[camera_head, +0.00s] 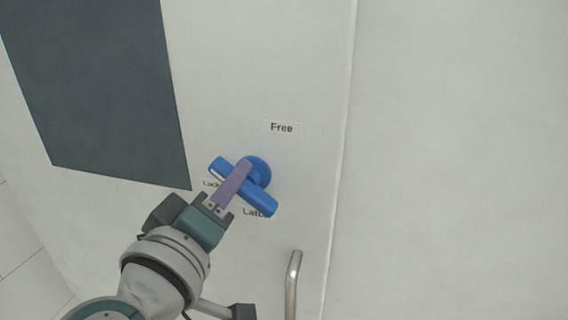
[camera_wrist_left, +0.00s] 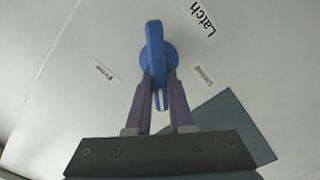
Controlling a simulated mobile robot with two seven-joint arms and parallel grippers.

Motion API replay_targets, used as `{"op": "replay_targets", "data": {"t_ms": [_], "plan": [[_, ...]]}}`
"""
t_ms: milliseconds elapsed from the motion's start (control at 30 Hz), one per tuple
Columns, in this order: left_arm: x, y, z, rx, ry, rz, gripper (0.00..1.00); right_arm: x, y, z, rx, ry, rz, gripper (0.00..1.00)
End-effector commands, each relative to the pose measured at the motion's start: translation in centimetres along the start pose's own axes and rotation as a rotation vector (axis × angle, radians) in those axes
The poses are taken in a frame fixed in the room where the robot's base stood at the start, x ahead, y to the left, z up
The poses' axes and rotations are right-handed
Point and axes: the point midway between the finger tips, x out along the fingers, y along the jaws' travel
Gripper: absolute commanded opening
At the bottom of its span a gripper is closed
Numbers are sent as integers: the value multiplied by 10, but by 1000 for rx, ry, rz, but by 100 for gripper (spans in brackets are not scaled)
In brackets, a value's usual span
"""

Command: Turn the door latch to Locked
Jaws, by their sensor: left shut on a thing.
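The blue door latch (camera_head: 262,200) is a bar on a round base on the pale door. In the head view it lies tilted, from upper left to lower right. A white line marks its upper-left end, which is close to the partly hidden "Locked" label (camera_head: 210,184). The "Free" label (camera_head: 282,128) is above the latch, and the "Latch" label (camera_head: 252,212) is below, partly covered by the bar. My left gripper (camera_head: 240,174) is shut on the latch. In the left wrist view its purple fingers (camera_wrist_left: 160,88) stand on both sides of the bar (camera_wrist_left: 154,38). My right gripper is not in view.
A dark rectangular panel (camera_head: 105,85) is on the door at upper left. A metal pull handle (camera_head: 292,282) stands out below and right of the latch. The door's edge seam (camera_head: 340,170) runs down right of the latch, with bare wall beyond.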

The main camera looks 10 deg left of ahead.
Motion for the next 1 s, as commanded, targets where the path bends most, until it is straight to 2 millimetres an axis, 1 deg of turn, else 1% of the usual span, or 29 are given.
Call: {"op": "replay_targets", "data": {"t_ms": [200, 500, 700, 1000], "plan": [[0, -4, 1, -208, 2, 0, 0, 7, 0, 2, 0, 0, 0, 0], [0, -8, 2, -461, 2, 0, 0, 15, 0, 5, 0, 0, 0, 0], [0, -9, 3, -580, 1, 0, 0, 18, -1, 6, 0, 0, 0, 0], [0, -10, 3, -666, 1, 0, 0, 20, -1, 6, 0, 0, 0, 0]]}}
